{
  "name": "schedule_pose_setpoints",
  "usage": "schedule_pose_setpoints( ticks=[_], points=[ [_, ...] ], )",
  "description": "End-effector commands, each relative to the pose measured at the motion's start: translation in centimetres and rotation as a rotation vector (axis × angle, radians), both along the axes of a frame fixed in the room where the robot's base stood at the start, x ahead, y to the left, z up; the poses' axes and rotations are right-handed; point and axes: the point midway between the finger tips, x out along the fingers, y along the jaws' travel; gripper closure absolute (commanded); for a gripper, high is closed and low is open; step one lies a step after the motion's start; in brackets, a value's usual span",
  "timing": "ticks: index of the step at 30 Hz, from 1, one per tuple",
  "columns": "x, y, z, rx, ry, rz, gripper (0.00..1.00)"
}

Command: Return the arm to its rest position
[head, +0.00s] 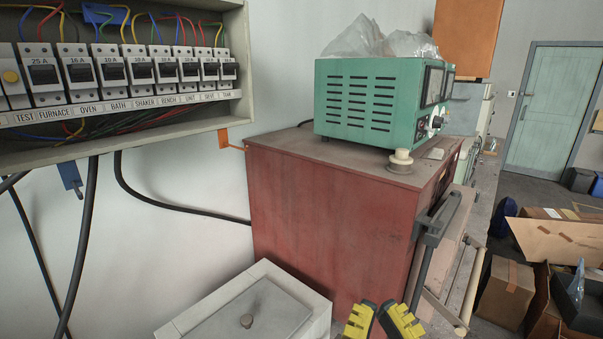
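My gripper (382,310) shows at the bottom edge of the head view, right of centre. Only its two yellow and black fingers are visible. They stand a little apart with a narrow gap between them, and nothing shows in that gap. The fingers appear in front of the lower part of the red cabinet (320,219). I cannot tell how far they are from it. The rest of my arm is out of view.
A grey lidded box (186,323) is left of my gripper. A green instrument (355,104) stands on the cabinet. A breaker panel (118,122) with hanging cables is on the left wall. Cardboard boxes (505,290) crowd the right floor, with some clear floor farther back.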

Motion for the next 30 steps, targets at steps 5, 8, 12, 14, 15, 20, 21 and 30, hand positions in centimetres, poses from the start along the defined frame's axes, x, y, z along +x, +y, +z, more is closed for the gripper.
schedule_pose_setpoints(
  ticks=[5,8,12,14,15,20,21,30],
  points=[
    [-0.1,0.0,9.3,0.015,-0.005,0.007,1.0],
    [0.0,0.0,13.4,0.018,-0.004,0.009,1.0],
    [0.0,0.0,19.5,0.022,-0.004,0.01,1.0],
    [0.0,0.0,22.1,0.023,-0.004,0.011,1.0],
    [0.0,0.0,23.9,0.024,-0.004,0.011,1.0],
    [0.0,0.0,29.6,0.026,-0.003,0.012,1.0],
    [0.0,0.0,30.5,0.027,-0.002,0.012,1.0],
    [0.0,0.0,31.4,0.029,-0.002,0.013,1.0]
  ],
)
